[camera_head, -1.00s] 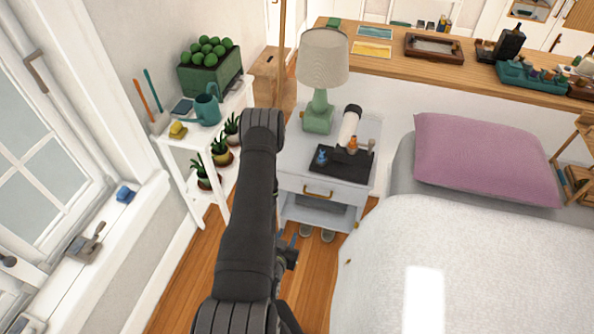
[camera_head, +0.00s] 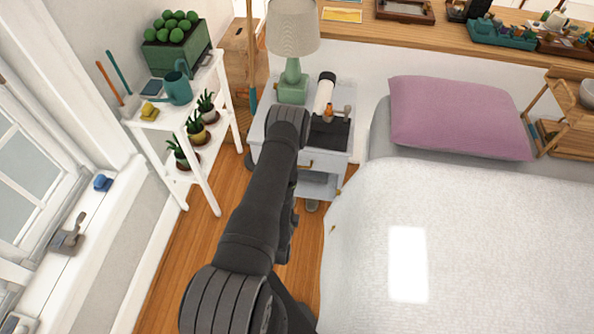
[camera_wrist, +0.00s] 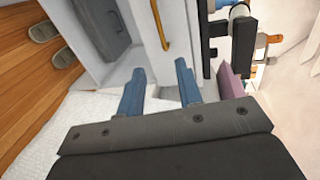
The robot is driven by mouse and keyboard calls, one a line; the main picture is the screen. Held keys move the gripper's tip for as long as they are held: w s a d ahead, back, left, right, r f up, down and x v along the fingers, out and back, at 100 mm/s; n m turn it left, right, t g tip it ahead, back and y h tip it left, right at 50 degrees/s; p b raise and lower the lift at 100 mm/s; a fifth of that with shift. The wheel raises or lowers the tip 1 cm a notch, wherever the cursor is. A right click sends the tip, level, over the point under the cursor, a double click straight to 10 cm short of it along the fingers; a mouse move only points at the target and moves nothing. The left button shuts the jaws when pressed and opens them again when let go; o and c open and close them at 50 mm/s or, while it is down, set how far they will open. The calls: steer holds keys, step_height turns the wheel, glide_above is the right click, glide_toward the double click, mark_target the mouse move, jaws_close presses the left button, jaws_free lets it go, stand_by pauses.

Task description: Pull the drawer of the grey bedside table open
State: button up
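The grey bedside table (camera_head: 344,150) stands between the white plant shelf and the bed, partly behind my arm. Its drawer front (camera_wrist: 143,35) carries a brass handle (camera_wrist: 160,24), whose right end also shows beside my arm in the head view (camera_head: 306,164). The drawer looks shut. In the wrist view my gripper (camera_wrist: 161,86) is open, its two blue fingers apart with nothing between them. The fingers point at the drawer front, and the handle lies ahead of them, apart from them. My arm hides the gripper in the head view.
On the table top are a green lamp (camera_head: 293,84), a white cylinder (camera_head: 324,93) and a black tray (camera_head: 331,134). The bed (camera_head: 450,240) is close on the right. Slippers (camera_wrist: 46,31) lie on the floor by the table. The plant shelf (camera_head: 205,190) stands left.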

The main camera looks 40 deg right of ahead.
steer(key=x, duration=1.6)
steer(key=shift+w+d, duration=0.15)
steer(key=shift+w, duration=0.05)
steer(key=shift+c, duration=0.2)
jaws_close()
